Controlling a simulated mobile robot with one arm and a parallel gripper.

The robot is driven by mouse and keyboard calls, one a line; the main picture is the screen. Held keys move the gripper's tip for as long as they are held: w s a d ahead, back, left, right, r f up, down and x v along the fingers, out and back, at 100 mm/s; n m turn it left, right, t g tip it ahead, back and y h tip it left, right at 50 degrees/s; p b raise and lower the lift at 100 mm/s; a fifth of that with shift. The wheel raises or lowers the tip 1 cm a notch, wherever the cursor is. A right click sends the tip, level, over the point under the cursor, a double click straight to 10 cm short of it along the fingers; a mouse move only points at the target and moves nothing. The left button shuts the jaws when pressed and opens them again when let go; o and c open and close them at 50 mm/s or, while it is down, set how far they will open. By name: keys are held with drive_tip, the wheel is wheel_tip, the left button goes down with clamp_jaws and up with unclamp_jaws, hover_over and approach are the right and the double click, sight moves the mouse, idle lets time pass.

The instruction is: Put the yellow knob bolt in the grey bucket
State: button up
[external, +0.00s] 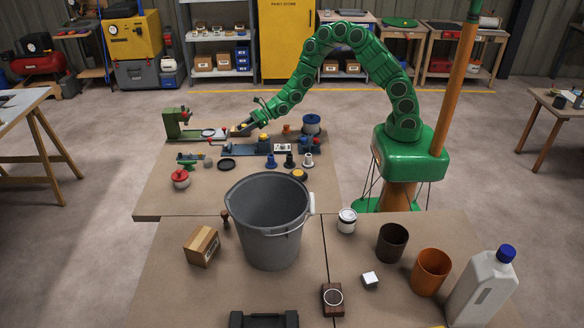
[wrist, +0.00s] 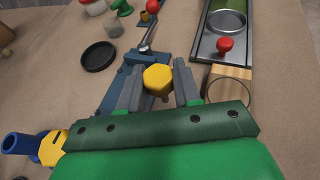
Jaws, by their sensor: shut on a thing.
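The yellow knob bolt (wrist: 158,76) shows in the wrist view with its faceted head between the two fingers of my gripper (wrist: 157,84). My gripper is shut on it, above a blue vice-like tool. In the external view my gripper (external: 246,126) is over the back of the far table, and the bolt is too small to make out clearly there. The grey bucket (external: 272,232) stands upright on the near table, well in front of my gripper. Its inner floor is hidden in the external view. The bucket is not in the wrist view.
The blue vice (external: 247,148), a green tool (external: 180,124), a black dish (external: 227,164) and several small knobs crowd the far table. A cardboard box (external: 202,245) stands left of the bucket. A white tin (external: 347,220) and a brown cup (external: 392,242) stand to its right.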

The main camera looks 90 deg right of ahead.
drive_tip(key=shift+f, duration=1.6)
drive_tip(key=shift+f, duration=0.1)
drive_tip(key=o, duration=1)
